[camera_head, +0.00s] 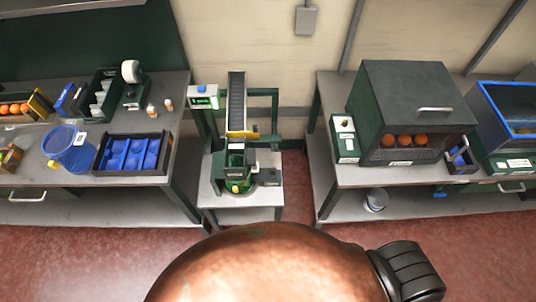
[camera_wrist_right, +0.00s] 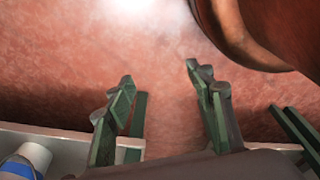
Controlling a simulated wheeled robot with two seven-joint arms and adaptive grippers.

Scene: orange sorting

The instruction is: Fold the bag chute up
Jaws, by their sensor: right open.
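The sorting stand (camera_head: 236,170) is in the middle of the head view, between two benches. A dark ribbed ramp (camera_head: 237,100) rises at its back, with a yellow-edged piece (camera_head: 242,134) at the ramp's lower end. Below are a green-framed opening and a small yellow part. I cannot tell for sure which piece is the bag chute or how it is folded. My right gripper (camera_wrist_right: 158,76) is open and empty in the right wrist view, above the red floor and apart from the stand. My left gripper is not in view.
The left bench holds a blue bin (camera_head: 70,150), a blue-lined tray (camera_head: 132,154) and boxes. The right bench holds a dark green cabinet (camera_head: 415,85) with oranges. A white bucket (camera_head: 376,199) stands on its lower shelf. Floor in front is clear.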

